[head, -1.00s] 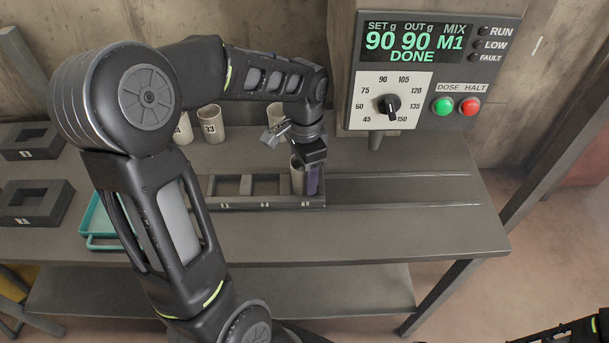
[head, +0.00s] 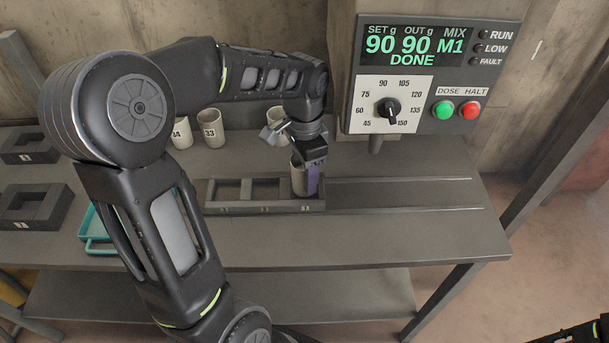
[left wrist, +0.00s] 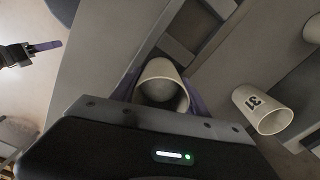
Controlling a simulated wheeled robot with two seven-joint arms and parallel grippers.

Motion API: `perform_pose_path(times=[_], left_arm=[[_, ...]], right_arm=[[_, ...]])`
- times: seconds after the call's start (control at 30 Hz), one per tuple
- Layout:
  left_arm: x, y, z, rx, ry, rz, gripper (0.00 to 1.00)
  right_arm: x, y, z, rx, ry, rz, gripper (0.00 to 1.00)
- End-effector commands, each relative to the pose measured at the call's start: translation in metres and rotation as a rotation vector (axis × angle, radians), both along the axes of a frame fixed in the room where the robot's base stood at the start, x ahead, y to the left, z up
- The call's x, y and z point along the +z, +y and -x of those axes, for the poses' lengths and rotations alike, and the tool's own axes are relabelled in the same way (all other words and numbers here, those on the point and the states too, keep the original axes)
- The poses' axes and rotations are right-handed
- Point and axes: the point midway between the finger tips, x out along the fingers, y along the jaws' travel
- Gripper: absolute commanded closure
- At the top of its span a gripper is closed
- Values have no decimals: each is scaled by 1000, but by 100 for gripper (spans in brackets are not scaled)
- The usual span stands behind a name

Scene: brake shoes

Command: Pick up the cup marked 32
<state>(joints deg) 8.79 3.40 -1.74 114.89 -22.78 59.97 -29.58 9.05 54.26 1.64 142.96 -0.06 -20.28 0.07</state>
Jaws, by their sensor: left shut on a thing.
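My left gripper (head: 308,178) points down at the right-hand slot of a dark rack (head: 265,208) on the bench. It is shut on a pale cup (head: 298,180) standing in that slot, with a purple finger at its side. In the left wrist view the cup (left wrist: 160,85) is between the purple fingers, its open mouth facing the camera. Its number is hidden in both views. No visible cup reads 32. My right gripper (left wrist: 45,47) shows at the left of the left wrist view with a purple finger; its opening is unclear.
Cups marked 34 (head: 181,133) and 33 (head: 210,128) stand behind the rack. A cup marked 31 (left wrist: 262,108) stands close to my left gripper. A dosing panel (head: 430,75) reading DONE is behind. A teal tray (head: 92,238) is at left; bench right of the rack is clear.

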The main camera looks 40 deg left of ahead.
Motion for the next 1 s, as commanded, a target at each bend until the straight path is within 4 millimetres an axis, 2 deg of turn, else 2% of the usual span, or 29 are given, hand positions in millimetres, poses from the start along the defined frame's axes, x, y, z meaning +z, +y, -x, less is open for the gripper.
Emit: perform_pose_path(times=[0.2,1.0], left_arm=[[18,0,0,1,-4,0,100],[17,-68,88,-2,-4,0,100]], right_arm=[[-4,0,0,0,-1,-1,54],[-27,0,-1,-1,-2,-1,54]])
